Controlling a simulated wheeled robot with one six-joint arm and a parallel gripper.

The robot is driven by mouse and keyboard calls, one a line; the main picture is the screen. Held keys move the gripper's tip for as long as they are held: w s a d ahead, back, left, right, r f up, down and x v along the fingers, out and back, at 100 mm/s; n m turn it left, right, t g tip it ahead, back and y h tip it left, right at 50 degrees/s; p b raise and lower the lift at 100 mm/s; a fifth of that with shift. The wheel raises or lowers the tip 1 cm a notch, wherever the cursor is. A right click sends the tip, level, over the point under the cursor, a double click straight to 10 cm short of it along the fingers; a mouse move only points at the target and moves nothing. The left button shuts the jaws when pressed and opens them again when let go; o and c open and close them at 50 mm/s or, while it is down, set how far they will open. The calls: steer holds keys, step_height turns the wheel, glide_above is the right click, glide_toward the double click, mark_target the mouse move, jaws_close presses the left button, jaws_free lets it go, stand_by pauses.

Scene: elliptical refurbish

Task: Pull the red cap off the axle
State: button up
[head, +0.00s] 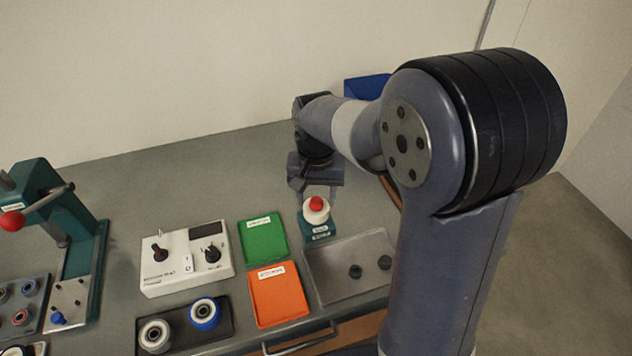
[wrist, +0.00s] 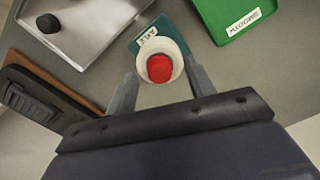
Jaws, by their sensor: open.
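The red cap (head: 317,203) sits on top of a white round piece (head: 316,216) on a small teal stand (head: 319,236) with a label. In the wrist view the red cap (wrist: 160,69) shows inside the white ring (wrist: 176,60), with the teal base (wrist: 143,42) behind it. The axle itself is hidden under the cap. My gripper (wrist: 160,82) is open, with one finger on each side of the white piece and red cap. The fingers look empty; whether they touch the white piece I cannot tell. In the head view my gripper (head: 318,190) is just behind the cap.
A green tray (head: 264,241) and an orange tray (head: 278,296) lie left of the stand. A grey metal tray (head: 335,270) with two dark knobs lies in front. A white control box (head: 187,259), a dark tray with two wheels and a teal press (head: 90,262) stand farther left.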

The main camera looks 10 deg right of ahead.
steer(key=shift+f, duration=0.2)
jaws_close()
stand_by(0.7)
